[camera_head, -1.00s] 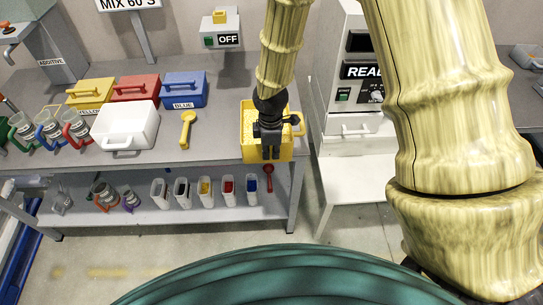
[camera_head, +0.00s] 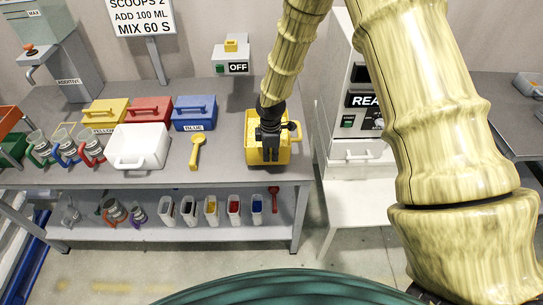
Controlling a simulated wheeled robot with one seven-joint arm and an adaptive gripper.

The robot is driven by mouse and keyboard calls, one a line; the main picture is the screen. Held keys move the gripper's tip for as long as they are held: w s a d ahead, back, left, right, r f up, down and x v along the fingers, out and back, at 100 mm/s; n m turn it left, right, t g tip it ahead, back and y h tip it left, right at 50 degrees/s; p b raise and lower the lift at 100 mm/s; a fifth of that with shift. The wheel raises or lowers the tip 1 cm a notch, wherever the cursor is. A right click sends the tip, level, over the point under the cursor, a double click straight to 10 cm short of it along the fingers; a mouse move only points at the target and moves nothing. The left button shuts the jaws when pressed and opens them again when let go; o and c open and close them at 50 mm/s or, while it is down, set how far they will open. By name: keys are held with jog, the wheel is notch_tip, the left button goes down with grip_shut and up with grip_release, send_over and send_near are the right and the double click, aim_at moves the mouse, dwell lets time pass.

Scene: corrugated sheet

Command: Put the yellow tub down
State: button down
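The yellow tub (camera_head: 283,157) is at the right end of the grey workbench (camera_head: 225,165). It is upright and open-topped, with a handle on its right side. My gripper (camera_head: 270,158) points down over it and appears shut on its near wall; the dark fingers cover part of the wall. The tub's lower edge shows against the bench top, just behind the front edge. I cannot tell whether its base touches the bench or hangs a little above it.
Left of the tub are a yellow scoop (camera_head: 197,152), a white tub (camera_head: 138,147) and the blue (camera_head: 195,113), red (camera_head: 150,110) and yellow (camera_head: 105,112) lidded containers. A white machine (camera_head: 360,120) stands close on the right.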

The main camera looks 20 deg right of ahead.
aim_at(271, 158)
jog(key=shift+f+p, duration=0.9)
jog(key=shift+f, duration=0.7)
jog(key=shift+f, duration=0.15)
jog(key=c, duration=1.6)
grip_release()
jog(key=shift+s, duration=0.15)
jog(key=shift+c, duration=0.2)
notch_tip(271, 158, up, 12)
jog(key=b, duration=0.4)
jog(key=shift+s+b, duration=0.15)
jog(key=shift+b, duration=0.2)
